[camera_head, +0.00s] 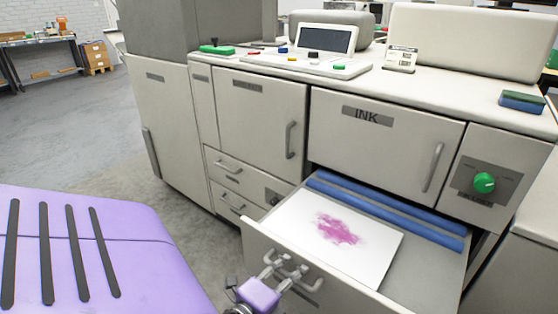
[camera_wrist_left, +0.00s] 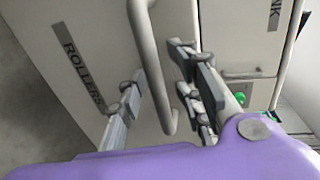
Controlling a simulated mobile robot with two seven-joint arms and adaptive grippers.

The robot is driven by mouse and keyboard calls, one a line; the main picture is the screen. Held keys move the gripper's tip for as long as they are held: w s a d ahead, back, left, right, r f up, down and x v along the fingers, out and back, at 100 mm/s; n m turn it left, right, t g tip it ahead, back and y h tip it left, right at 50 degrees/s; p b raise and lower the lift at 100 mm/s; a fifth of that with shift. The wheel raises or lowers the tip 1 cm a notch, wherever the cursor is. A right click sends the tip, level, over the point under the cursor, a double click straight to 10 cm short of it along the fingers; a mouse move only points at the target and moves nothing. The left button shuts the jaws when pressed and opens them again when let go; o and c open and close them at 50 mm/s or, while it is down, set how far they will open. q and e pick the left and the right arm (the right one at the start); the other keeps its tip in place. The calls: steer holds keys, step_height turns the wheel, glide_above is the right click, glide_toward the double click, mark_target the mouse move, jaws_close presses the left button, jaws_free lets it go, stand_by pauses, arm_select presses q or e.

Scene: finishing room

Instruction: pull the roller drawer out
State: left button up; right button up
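The roller drawer (camera_head: 262,240) stands pulled out from the cabinet below the INK door. Two blue rollers (camera_head: 385,215) lie across its back, and a white sheet (camera_head: 290,220) with a pink smudge lies in front of them. My left gripper (camera_head: 285,268) is at the handle on the drawer's front, partly covering it. In the left wrist view the handle bar (camera_wrist_left: 152,70) runs between the spread fingers of my left gripper (camera_wrist_left: 158,82), beside the ROLLERS label (camera_wrist_left: 78,65). The fingers look open around the bar; contact is unclear. My right gripper is not in view.
The INK door (camera_head: 385,140) and a green knob (camera_head: 484,182) are above and right of the drawer. Smaller drawers (camera_head: 235,175) are at its left. A control panel (camera_head: 310,60) and a blue-green sponge (camera_head: 522,101) are on top. Floor at the left is clear.

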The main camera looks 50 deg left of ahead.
arm_select(q)
steer(key=v, duration=1.1)
steer(key=shift+s, duration=0.25)
